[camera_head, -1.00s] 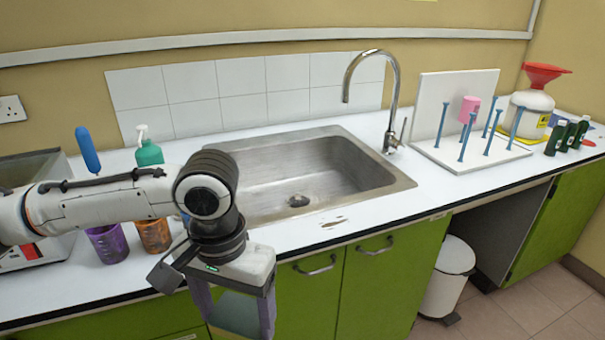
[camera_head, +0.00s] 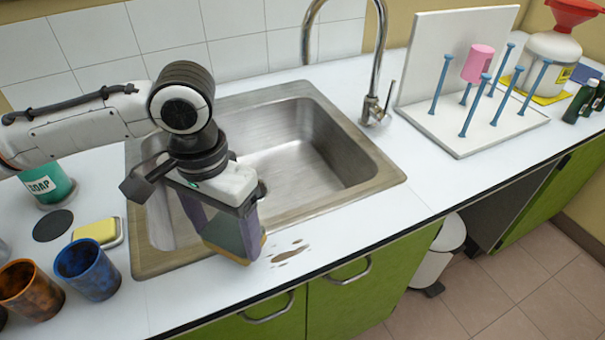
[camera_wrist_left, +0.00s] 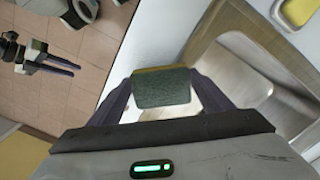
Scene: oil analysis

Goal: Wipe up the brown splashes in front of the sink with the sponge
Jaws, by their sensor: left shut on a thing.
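My left gripper (camera_head: 228,236) is shut on a sponge (camera_head: 233,238), grey-green with a yellow layer. The sponge also shows between the two fingers in the left wrist view (camera_wrist_left: 162,88). It is at the front rim of the sink (camera_head: 300,150), just left of the brown splashes (camera_head: 288,254). Whether it touches the counter I cannot tell. The splashes are a few thin smears on the white counter between the sink and its front edge. My right gripper (camera_wrist_left: 62,66) shows small in the left wrist view, above the tiled floor; its jaw state is unclear.
A yellow block on a dish (camera_head: 97,232), a blue cup (camera_head: 88,270), an orange-brown cup (camera_head: 30,288) and a soap bottle (camera_head: 48,184) stand left of the sink. The tap (camera_head: 378,70) and a peg rack (camera_head: 470,130) are behind and right. The counter right of the splashes is clear.

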